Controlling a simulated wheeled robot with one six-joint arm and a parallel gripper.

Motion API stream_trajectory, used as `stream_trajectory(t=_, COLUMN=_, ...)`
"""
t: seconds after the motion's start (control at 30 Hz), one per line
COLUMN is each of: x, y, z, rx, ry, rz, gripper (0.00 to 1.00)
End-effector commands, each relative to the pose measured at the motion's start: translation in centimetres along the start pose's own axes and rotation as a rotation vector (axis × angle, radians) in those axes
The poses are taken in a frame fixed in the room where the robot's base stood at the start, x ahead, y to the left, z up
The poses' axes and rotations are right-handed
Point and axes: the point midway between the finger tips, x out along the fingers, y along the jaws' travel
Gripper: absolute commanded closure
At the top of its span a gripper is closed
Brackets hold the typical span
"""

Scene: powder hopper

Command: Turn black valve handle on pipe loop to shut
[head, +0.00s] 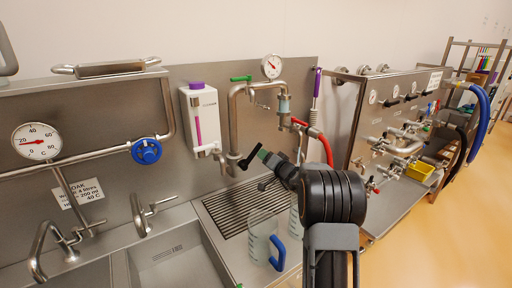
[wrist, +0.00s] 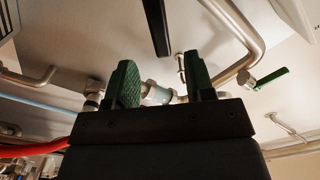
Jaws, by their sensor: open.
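The steel pipe loop (head: 234,112) stands on the wall panel behind the sink area, and part of it shows in the wrist view (wrist: 232,30). A black valve handle (head: 249,158) slants up at the loop's lower left end. In the wrist view a black handle (wrist: 157,27) lies beyond the fingertips, in line with the gap between them. My gripper (head: 267,156) is just right of the handle in the head view; its green fingers are spread and nothing is between them (wrist: 160,72). Contact with the handle cannot be told.
A green lever (head: 240,78) sits on top of the loop, near a gauge (head: 271,66). A white dispenser (head: 201,118) hangs to the left. A jug with a blue handle (head: 278,254) stands below my arm. A red hose (head: 327,148) hangs to the right.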

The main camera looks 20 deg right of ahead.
Motion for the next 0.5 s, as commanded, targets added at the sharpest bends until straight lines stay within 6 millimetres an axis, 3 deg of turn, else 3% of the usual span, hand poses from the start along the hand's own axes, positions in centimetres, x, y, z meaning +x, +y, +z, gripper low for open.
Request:
stream_trajectory(t=0.2, x=4.0, y=-0.2, z=-0.2, rx=0.001, ry=-0.002, rz=0.0, gripper=0.51)
stream_trajectory(t=0.5, x=7.0, y=-0.1, z=0.0, rx=0.002, ry=-0.002, rz=0.001, gripper=0.51)
